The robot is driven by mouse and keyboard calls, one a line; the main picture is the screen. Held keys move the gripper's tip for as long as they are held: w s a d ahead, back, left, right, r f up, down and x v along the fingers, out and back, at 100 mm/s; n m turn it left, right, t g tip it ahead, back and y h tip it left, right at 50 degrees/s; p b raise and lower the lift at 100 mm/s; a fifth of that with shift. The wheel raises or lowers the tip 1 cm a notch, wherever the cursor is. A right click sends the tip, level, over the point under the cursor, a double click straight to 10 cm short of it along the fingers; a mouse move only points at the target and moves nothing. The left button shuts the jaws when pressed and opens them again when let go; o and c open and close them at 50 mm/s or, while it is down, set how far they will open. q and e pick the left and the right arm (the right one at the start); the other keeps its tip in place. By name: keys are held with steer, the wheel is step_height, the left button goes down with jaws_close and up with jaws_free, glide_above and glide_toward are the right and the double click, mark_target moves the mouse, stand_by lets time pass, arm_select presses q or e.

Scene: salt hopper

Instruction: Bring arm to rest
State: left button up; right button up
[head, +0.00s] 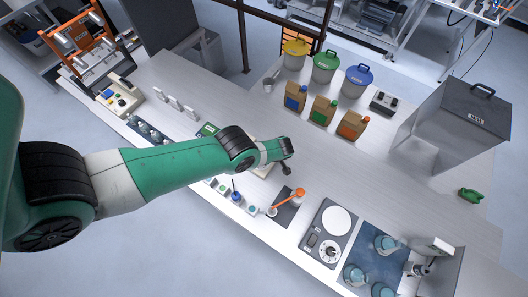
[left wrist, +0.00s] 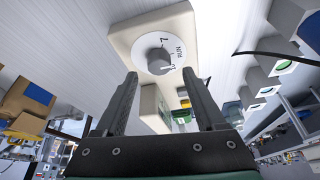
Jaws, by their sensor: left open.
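My left arm (head: 170,175), green and white, comes in from the left and reaches over the middle of the bench. Its gripper (head: 286,169) hangs above the bench near a cream device, which is mostly hidden under the wrist in the head view. In the left wrist view the gripper (left wrist: 160,78) is open, its two dark fingers apart with nothing held between them. Beyond the fingertips is the cream device (left wrist: 125,38) with a round white dial and a grey knob (left wrist: 159,62). I cannot tell the exact gap to the knob. My right gripper is not in view.
A scale (head: 328,232), a blue mat (head: 366,262) with beakers and a spoon (head: 286,202) lie to the right. Jugs (head: 323,110), lidded buckets (head: 325,67) and a grey hopper (head: 455,120) stand behind. The bench between gripper and hopper is clear.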

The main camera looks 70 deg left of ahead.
arm_select(q)
steer(key=p+v, duration=0.2)
steer(key=v, duration=0.2)
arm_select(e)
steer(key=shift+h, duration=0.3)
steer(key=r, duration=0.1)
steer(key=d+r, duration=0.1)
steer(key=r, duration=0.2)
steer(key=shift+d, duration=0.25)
